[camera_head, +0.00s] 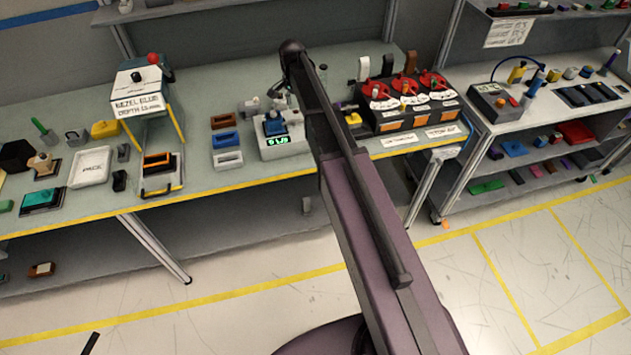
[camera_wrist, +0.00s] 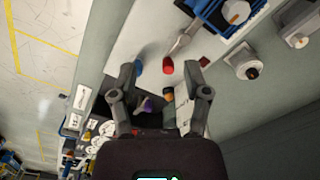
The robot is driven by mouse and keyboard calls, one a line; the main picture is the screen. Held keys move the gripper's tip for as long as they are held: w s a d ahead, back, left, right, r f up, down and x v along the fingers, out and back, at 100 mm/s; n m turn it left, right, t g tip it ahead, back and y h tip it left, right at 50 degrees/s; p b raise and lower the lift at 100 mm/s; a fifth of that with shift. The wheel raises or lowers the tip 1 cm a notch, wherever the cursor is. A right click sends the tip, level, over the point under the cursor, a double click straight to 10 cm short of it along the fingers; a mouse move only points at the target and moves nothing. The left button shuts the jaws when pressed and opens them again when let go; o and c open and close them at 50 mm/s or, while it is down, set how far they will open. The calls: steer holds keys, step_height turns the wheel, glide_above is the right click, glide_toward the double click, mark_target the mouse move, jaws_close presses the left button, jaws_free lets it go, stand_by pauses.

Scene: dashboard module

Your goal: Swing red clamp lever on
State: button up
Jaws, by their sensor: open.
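A red cylindrical grip (camera_wrist: 167,66), which looks like the clamp lever's end, shows in the wrist view. It lies just ahead of my gripper (camera_wrist: 162,76), between the fingertips in the picture, near a pale metal arm (camera_wrist: 184,42). I cannot tell its depth or whether the fingers touch it. My gripper is open and holds nothing visible. A blue block in a fixture (camera_wrist: 225,12) is at upper right. In the head view, the grey fixture with a green display (camera_head: 282,147) stands left of my arm. The red grip cannot be made out there.
Coloured trays (camera_head: 226,140) stand left of the fixture. A box with red-topped dials (camera_head: 408,118) stands right of my arm. The bench's front edge (camera_head: 215,185) is yellow.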

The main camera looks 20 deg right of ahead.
steer(key=shift+r+p, duration=2.15)
steer(key=shift+r, duration=0.25)
steer(key=s+f+n+b, duration=0.4)
steer(key=s+f+b, duration=0.4)
steer(key=s, duration=0.4)
steer(key=s+f+n+b, duration=0.5)
steer(key=s+f+b, duration=0.4)
steer(key=s, duration=0.4)
steer(key=shift+s+f+b, duration=0.2)
steer(key=shift+f+b, duration=0.05)
steer(key=shift+b, duration=0.05)
steer(key=shift+s, duration=0.1)
steer(key=s+n, duration=0.1)
steer(key=s, duration=0.2)
steer(key=shift+s+n, duration=0.25)
steer(key=shift+n, duration=0.15)
